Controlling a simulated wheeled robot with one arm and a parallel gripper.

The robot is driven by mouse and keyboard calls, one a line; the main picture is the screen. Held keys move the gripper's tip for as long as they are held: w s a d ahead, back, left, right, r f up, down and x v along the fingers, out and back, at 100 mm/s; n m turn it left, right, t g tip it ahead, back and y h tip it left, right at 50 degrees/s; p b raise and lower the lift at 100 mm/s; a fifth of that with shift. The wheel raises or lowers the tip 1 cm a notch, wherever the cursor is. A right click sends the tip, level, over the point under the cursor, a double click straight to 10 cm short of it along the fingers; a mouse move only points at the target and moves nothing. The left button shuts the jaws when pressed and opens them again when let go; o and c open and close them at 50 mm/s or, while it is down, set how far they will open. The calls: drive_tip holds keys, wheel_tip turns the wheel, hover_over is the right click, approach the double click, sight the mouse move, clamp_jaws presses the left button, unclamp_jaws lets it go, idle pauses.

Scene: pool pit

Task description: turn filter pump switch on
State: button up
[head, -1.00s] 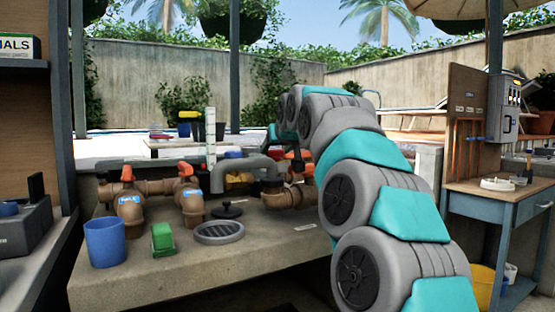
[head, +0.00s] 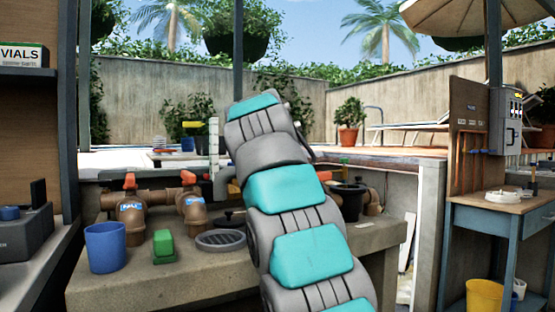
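A grey electrical box (head: 508,120) with small red and yellow parts hangs on the wooden panel at the right. I cannot tell whether it holds the filter pump switch, and no readable switch label shows. A dark box with a blue knob (head: 9,213) stands at the left edge; its purpose is unclear. My arm rises through the middle and covers part of the pipework. My gripper is hidden behind the end of the arm, far from the electrical box in the picture.
Brown pipes with orange valve handles (head: 189,177), a blue cup (head: 105,248), a green block (head: 163,246) and a round grate (head: 220,240) are on the stone counter. A blue table (head: 482,216) stands right, with a yellow bucket (head: 484,296) below.

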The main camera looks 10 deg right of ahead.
drive_tip(key=shift+r, duration=0.1)
drive_tip(key=o, duration=1.4)
drive_tip(key=shift+c, duration=0.2)
drive_tip(key=shift+s, duration=0.1)
drive_tip(key=v, duration=0.7)
drive_tip(key=shift+s+b, duration=0.25)
drive_tip(key=shift+b, duration=0.1)
